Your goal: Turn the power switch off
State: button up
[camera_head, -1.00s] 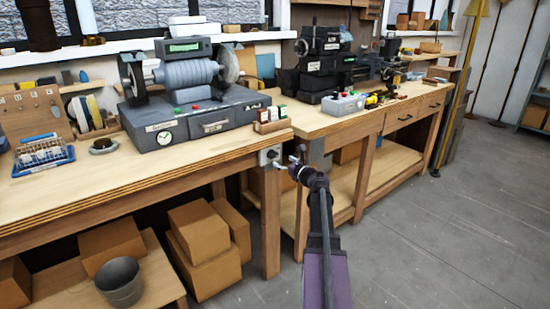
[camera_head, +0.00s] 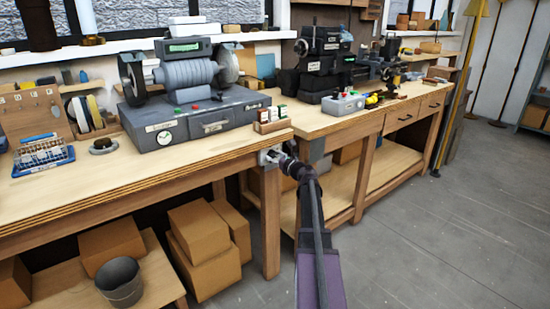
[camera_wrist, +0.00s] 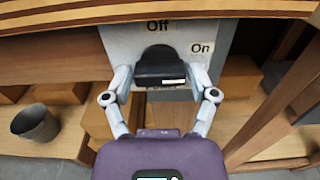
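The power switch is a pale grey box (camera_wrist: 118,42) on the front of the bench, just under the tabletop edge. It carries a black knob (camera_wrist: 160,66) with a small white mark low on its right side. "Off" is printed above the knob and "On" to its upper right; a label below is partly hidden. My gripper (camera_wrist: 161,76) is open, with one finger on each side of the knob. Narrow gaps seem to remain between fingers and knob. In the head view, my gripper (camera_head: 272,157) is at the switch box and covers much of it.
The wooden tabletop (camera_wrist: 60,18) overhangs just above the switch. A grey bucket (camera_wrist: 36,123) and cardboard boxes (camera_head: 204,232) are below the bench. A grey machine (camera_head: 190,115) stands on top. The floor (camera_head: 440,230) at right is clear.

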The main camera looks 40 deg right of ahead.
jog(key=c, duration=0.5)
jog(key=shift+n, duration=0.5)
jog(key=n, duration=0.3)
jog(key=shift+n, duration=0.3)
jog(key=n, duration=0.8)
jog(key=shift+n, duration=0.4)
jog(key=n, duration=0.4)
jog(key=shift+w+n, duration=0.1)
jog(key=shift+n, duration=0.3)
